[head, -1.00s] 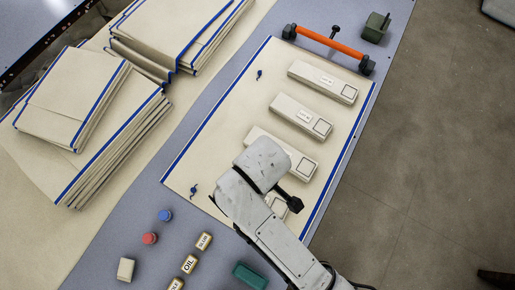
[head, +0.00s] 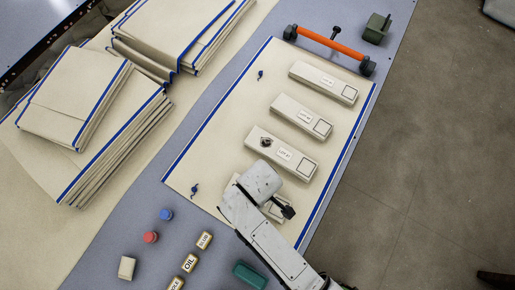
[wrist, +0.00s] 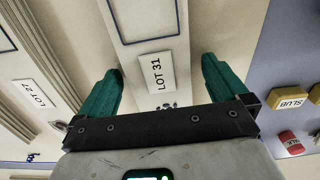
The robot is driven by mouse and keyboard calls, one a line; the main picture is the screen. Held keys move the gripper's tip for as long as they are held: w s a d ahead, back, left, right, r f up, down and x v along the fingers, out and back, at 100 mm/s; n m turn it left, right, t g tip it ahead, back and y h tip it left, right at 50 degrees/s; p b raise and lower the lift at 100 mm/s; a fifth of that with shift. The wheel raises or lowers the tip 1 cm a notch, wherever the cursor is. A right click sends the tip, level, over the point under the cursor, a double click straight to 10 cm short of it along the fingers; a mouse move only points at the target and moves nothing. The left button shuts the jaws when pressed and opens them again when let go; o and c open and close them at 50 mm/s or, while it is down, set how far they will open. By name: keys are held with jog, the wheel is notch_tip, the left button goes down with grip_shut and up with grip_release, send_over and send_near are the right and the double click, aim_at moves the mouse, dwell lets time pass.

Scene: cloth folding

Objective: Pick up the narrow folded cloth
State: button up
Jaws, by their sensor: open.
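Several narrow beige folded cloths, each with a white label, lie side by side on a blue-edged sheet (head: 225,135). The one nearest the bottom (head: 278,213) is partly hidden under my arm in the head view. In the wrist view the narrow folded cloth labelled LOT 31 (wrist: 160,110) runs between my gripper's (wrist: 162,70) two teal fingers. The gripper is open, with one finger on each side of it and nothing held. Whether the fingers touch it I cannot tell. In the head view my arm hides the fingers.
The neighbouring piece labelled LOT 27 (wrist: 45,100) lies close to the left finger. Stacks of larger folded cloth (head: 95,140) stand at left. An orange bar (head: 330,46) lies at the top. Small labelled blocks (head: 190,263) and a green block (head: 250,275) sit near the bottom.

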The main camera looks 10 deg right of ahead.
jog(key=shift+c, duration=0.4)
jog(key=c, duration=1)
